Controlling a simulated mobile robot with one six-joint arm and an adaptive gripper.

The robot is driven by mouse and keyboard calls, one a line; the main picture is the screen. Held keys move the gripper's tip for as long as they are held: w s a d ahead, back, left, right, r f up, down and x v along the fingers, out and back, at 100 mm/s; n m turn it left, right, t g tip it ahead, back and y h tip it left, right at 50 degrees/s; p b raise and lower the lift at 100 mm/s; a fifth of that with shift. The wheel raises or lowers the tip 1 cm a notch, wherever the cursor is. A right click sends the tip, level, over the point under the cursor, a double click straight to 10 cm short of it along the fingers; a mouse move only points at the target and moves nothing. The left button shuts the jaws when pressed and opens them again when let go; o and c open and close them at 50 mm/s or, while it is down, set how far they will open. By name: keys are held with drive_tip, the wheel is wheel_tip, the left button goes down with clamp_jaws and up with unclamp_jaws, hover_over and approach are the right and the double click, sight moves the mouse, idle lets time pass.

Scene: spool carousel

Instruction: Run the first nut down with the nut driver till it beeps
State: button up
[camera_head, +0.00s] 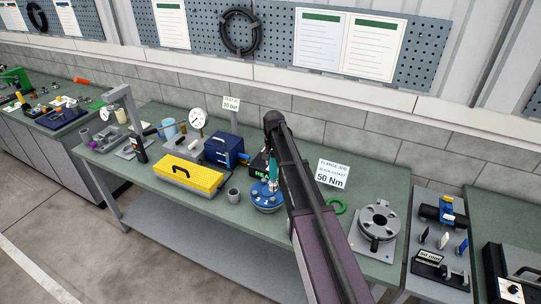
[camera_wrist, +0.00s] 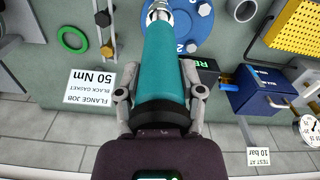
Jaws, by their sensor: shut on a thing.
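My gripper (camera_wrist: 161,94) is shut around the teal body of the nut driver (camera_wrist: 166,62) in the wrist view. The driver's silver socket end (camera_wrist: 158,13) points at the rim of the blue round flange (camera_wrist: 183,30). Other bolt heads (camera_wrist: 204,9) and white numbers, one a 2, show on the flange. In the head view the teal driver (camera_head: 273,170) stands roughly upright over the blue flange (camera_head: 266,204) on the green bench. The nut under the socket is hidden, so I cannot tell how well it is seated.
A dark box with green lettering (camera_wrist: 205,66) stands close beside the driver. A grey cup (camera_head: 233,195), yellow-topped box (camera_head: 188,176) and blue box (camera_head: 222,149) stand left. A 50 Nm sign (camera_head: 332,174), green ring (camera_head: 336,206) and grey flange fixture (camera_head: 379,220) are right.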

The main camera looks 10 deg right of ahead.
sight(273, 174)
drive_tip(key=shift+a+r, duration=0.1)
drive_tip(key=shift+f, duration=0.3)
drive_tip(key=shift+f+b, duration=2.55)
drive_tip(key=shift+b, duration=0.3)
drive_tip(key=shift+f+b, duration=1.15)
drive_tip(key=shift+f, duration=0.05)
idle(0.6)
drive_tip(key=shift+s, duration=0.2)
clamp_jaws()
drive_tip(key=shift+w+r, duration=0.1)
drive_tip(key=shift+r, duration=0.05)
idle(0.6)
drive_tip(key=shift+w+r+p, duration=0.1)
drive_tip(key=shift+r+p, duration=0.25)
drive_tip(key=shift+p, duration=0.15)
drive_tip(key=shift+r+p, duration=3)
